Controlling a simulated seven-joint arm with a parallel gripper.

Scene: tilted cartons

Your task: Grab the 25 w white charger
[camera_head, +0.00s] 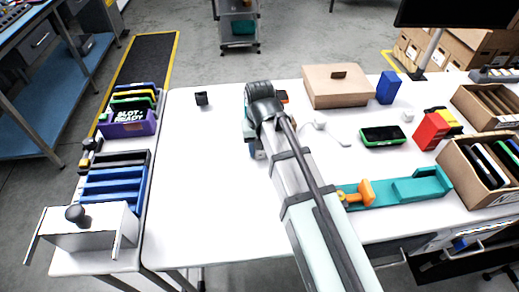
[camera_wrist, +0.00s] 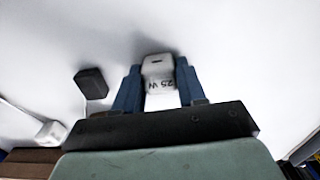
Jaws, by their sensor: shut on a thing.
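The white charger (camera_wrist: 156,66) with "25 W" printed on it sits between the two blue fingers of my gripper (camera_wrist: 157,78) in the wrist view. The fingers are closed on its sides, and the print reads upside down. A white surface lies behind it; I cannot tell whether the charger touches it. In the head view my arm covers most of the gripper, and the charger cannot be made out there.
A black block (camera_wrist: 91,83) and a white plug with a cable (camera_wrist: 50,132) lie nearby. The table's left part is mostly clear.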

